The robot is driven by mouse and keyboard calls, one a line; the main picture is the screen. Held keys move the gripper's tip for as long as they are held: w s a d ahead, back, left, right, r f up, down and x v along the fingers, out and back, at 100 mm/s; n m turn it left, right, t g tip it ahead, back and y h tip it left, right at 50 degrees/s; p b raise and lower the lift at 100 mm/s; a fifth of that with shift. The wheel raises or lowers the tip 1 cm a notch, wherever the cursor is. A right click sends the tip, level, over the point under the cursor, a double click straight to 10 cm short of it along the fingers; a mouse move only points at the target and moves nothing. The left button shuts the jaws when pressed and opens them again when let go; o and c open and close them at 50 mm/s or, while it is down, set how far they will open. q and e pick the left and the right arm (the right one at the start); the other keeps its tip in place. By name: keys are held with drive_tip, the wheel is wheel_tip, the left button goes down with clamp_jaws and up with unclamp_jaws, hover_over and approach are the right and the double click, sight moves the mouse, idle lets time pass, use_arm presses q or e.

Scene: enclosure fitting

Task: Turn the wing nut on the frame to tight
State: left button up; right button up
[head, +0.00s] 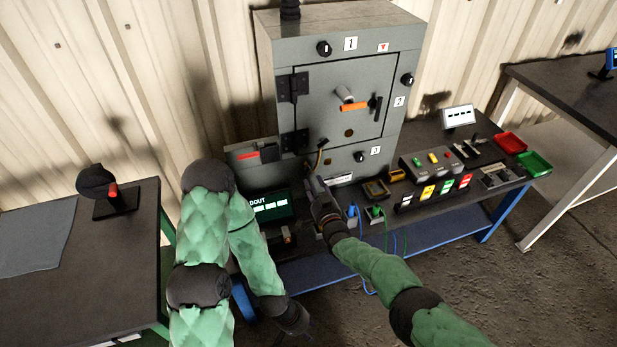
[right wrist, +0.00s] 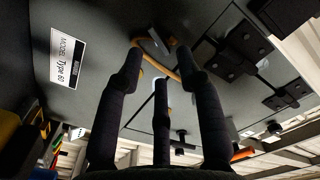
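A grey enclosure (head: 305,60) stands on the bench, its door shut. I cannot clearly make out a wing nut. A small dark grey fitting (right wrist: 158,45) with a brown-orange curved strap or cable (right wrist: 183,74) shows on the enclosure's lower front, and the strap shows in the head view (head: 319,155). My right gripper (head: 316,186) is just below it, pointing up. In the right wrist view its fingers (right wrist: 160,65) are spread with the fitting beyond their tips; contact is unclear. My left gripper (head: 298,320) hangs low in front of the bench, its fingers not discernible.
Dark knobs numbered 1 (head: 324,48), 2 (head: 408,79) and 3 (head: 360,156) surround the door, which has an orange handle (head: 355,106). Switch boxes (head: 432,160) and red (head: 510,143) and green (head: 534,163) trays fill the bench's right. Another table (head: 130,240) stands left.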

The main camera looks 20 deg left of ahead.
sight(308, 173)
drive_tip(key=shift+b+x, duration=1.2)
drive_tip(key=shift+x, duration=1.8)
drive_tip(key=shift+c, duration=0.3)
clamp_jaws()
